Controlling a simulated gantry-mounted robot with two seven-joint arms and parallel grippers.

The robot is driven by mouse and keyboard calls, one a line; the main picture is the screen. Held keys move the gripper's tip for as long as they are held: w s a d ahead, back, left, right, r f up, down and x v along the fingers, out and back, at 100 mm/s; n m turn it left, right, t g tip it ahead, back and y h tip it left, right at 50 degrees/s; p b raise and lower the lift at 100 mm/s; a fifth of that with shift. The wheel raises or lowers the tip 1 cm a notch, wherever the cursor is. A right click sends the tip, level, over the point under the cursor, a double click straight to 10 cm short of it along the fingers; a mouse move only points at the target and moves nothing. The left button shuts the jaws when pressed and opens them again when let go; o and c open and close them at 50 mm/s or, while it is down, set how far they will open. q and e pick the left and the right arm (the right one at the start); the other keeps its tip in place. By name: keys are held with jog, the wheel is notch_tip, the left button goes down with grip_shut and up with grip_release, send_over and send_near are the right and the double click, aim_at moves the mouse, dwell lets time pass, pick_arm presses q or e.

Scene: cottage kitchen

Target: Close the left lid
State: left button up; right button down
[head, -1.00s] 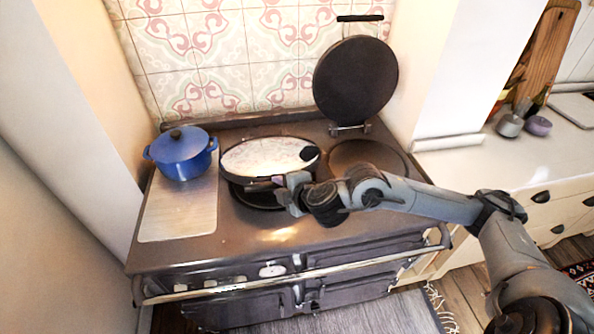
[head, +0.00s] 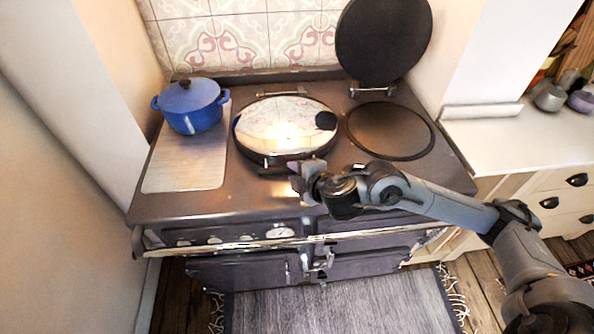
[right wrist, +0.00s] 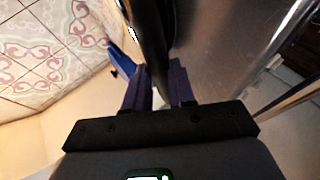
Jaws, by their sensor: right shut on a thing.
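The left lid (head: 280,122) is a round, shiny chrome dome. In the head view it lies down flat over the left hotplate of the dark range cooker, covering it. My right gripper (head: 300,172) is at the lid's front edge. The fingertips are small and partly hidden in the head view. My left gripper is not in view.
The right lid (head: 384,38) stands upright behind its bare hotplate (head: 390,131). A blue pot (head: 191,106) stands at the back left on a metal plate (head: 186,166). A rail (head: 230,244) runs along the cooker's front. The counter (head: 500,140) lies to the right.

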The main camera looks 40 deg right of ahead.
jog(key=c, duration=1)
grip_release()
jog(key=shift+o, duration=0.2)
jog(key=shift+s+r+p, duration=0.4)
jog(key=shift+s, duration=0.1)
jog(key=p+v, duration=0.5)
jog(key=v, duration=0.4)
jog(key=shift+s, duration=0.3)
jog(key=shift+a, duration=0.15)
